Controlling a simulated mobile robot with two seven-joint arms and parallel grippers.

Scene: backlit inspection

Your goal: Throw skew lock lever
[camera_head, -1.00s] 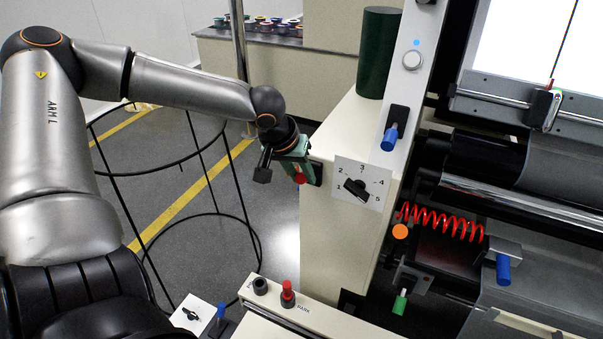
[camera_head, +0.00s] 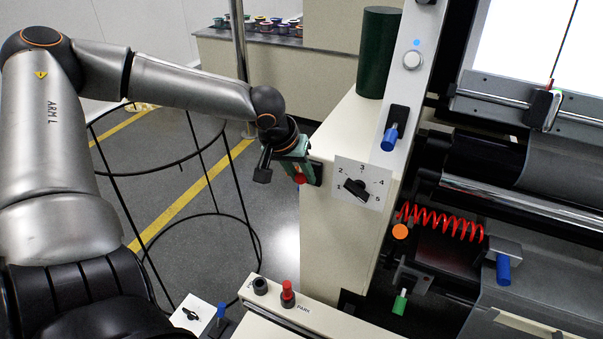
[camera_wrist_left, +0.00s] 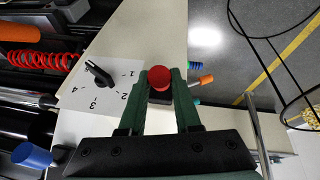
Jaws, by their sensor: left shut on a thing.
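My left gripper (camera_head: 299,168) has its green fingers shut around a red knob (camera_head: 301,179) on the left side of the cream machine cabinet. The left wrist view shows the same red knob (camera_wrist_left: 160,77) between the two fingertips. The knob's shaft and its mount are mostly hidden by the fingers. I cannot read a label that names this knob as the skew lock lever. My right gripper is not in view.
A numbered dial (camera_head: 356,188) is close to the right of the gripper. Blue-handled (camera_head: 389,138) and green-handled (camera_head: 400,302) levers, an orange knob (camera_head: 400,231) and a red coil (camera_head: 440,221) lie farther right. A black wire frame (camera_head: 260,240) stands on the floor below my arm.

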